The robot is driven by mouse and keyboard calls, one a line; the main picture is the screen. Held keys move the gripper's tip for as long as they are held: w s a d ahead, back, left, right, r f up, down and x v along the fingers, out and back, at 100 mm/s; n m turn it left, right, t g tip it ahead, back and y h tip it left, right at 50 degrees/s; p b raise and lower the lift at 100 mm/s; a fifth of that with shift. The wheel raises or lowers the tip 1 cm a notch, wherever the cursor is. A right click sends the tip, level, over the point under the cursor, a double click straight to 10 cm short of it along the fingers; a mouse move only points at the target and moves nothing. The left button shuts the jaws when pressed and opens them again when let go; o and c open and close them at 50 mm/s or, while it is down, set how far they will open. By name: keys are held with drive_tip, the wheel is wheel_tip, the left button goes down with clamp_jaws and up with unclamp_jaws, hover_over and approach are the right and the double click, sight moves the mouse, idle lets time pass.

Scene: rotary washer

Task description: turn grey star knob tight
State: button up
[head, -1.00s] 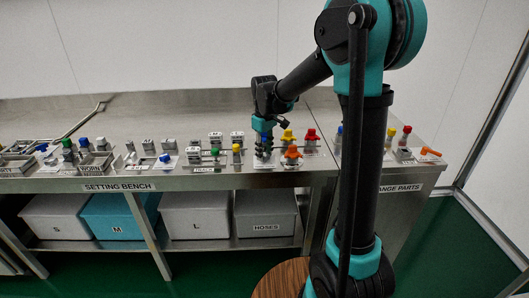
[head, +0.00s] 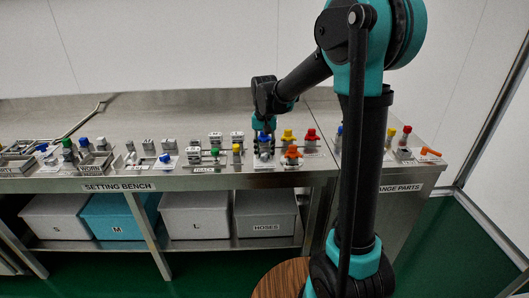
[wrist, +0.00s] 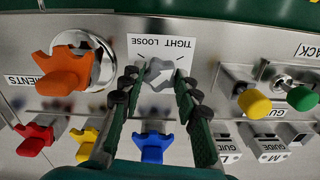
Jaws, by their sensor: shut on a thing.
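The grey star knob (wrist: 159,73) sits on a white plate marked TIGHT and LOOSE. In the head view the knob (head: 264,155) is small, near the bench's front edge. My gripper (wrist: 157,75) has its dark pad tips on either side of the knob and is shut on it. The gripper also shows in the head view (head: 264,146), reaching down over the knob; its fingertips are hard to make out there.
A blue knob (wrist: 152,147) lies between my fingers, behind the grey one. An orange star knob (wrist: 65,75) stands close to the left in the wrist view, with red (wrist: 35,138) and yellow (wrist: 85,138) ones. Yellow (wrist: 254,102) and green (wrist: 302,98) knobs stand right.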

sight(265, 154)
drive_tip(key=shift+m, duration=1.2)
drive_tip(key=o, duration=1.1)
drive_tip(key=shift+o, duration=0.2)
drive_tip(key=shift+r, duration=0.1)
wheel_tip(265, 154, up, 12)
